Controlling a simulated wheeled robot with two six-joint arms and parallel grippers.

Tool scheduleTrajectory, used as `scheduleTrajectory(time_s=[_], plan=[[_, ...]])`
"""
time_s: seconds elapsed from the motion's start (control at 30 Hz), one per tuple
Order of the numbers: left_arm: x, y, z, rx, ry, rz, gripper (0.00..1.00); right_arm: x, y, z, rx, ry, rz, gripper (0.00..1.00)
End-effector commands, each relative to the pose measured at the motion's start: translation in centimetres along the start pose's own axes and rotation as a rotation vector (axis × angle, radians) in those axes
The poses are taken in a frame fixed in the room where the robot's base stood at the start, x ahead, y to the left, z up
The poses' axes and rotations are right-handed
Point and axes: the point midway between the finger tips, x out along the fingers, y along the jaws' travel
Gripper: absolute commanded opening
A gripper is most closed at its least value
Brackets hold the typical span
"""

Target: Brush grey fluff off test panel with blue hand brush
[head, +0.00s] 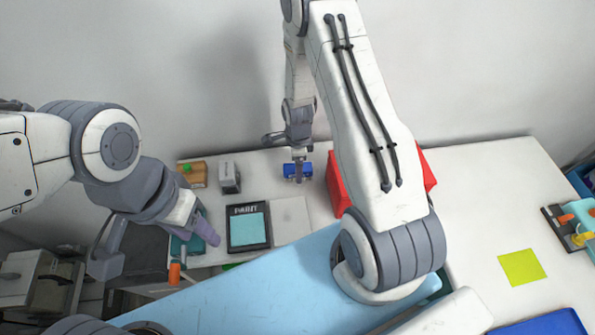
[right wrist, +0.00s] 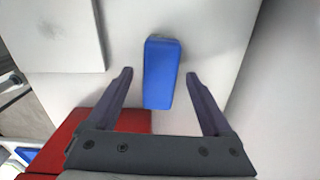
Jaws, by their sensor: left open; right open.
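The blue hand brush (head: 291,170) lies on the white table towards the wall. In the right wrist view the blue block of the brush (right wrist: 161,78) lies between the two fingers, with a gap on each side. My right gripper (right wrist: 160,74) is open and holds nothing. A flat pale panel (head: 291,219), probably the test panel, lies nearer the front; its edge also shows in the right wrist view (right wrist: 60,38). I cannot make out grey fluff on it. My left gripper (head: 158,246) is open at the left, near a teal and orange tool (head: 175,272).
A dark-framed teal panel (head: 248,230) lies left of the pale panel. A red container (head: 338,187) stands right of the brush, partly behind my right arm. A yellow-green square (head: 522,267) lies at the right.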

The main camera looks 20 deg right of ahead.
Motion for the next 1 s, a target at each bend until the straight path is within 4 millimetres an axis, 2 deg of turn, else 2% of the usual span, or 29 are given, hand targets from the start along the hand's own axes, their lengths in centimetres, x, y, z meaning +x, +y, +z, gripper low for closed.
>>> scheduleTrajectory(time_s=[0.07,0.17,0.2,0.3,0.57,1.0], plan=[[0.0,0.0,0.0,0.000,0.000,0.000,0.50,0.0,0.0,0.0,0.000,0.000,0.000,0.85],[0.0,0.0,0.0,0.000,0.000,0.000,0.50,0.0,0.0,0.0,0.000,0.000,0.000,0.51],[0.0,0.0,0.0,0.000,0.000,0.000,0.50,0.0,0.0,0.0,0.000,0.000,0.000,0.35],[0.0,0.0,0.0,0.000,0.000,0.000,0.50,0.0,0.0,0.0,0.000,0.000,0.000,0.00],[-0.4,0.0,0.0,0.000,0.000,0.000,0.50,-0.5,0.0,0.0,0.000,0.000,0.000,0.00],[-3.1,0.2,-0.2,0.000,0.000,0.000,0.50,-4.1,0.0,0.0,0.000,0.000,0.000,0.00]])
